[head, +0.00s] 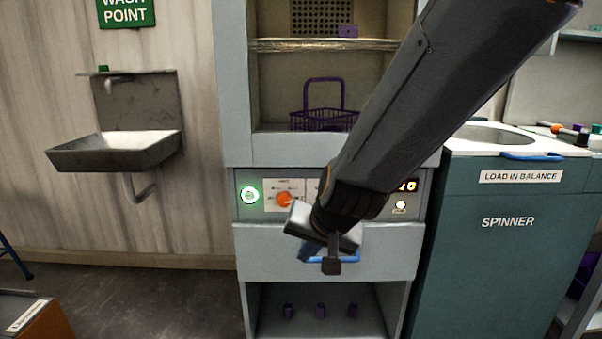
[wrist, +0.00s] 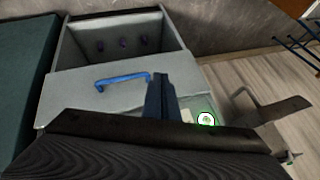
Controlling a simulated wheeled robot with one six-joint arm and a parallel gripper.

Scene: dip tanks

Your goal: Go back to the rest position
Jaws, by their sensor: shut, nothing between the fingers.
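My gripper (head: 331,264) hangs at the end of my dark arm, in front of the grey cabinet (head: 262,257) in the head view. Its fingers are shut together with nothing between them. In the wrist view the closed fingers (wrist: 161,96) stand up beside the right end of the blue drawer handle (wrist: 122,80). In the head view the gripper covers part of that handle. I cannot tell whether the fingers touch it. My arm hides part of the control panel (head: 300,216).
A purple basket (head: 323,120) stands in the open upper compartment. The panel has a lit green button (head: 250,195) and an orange knob (head: 284,199). A wash basin (head: 114,153) juts out at left. The spinner (head: 500,260) stands close at right. Floor shows at lower left.

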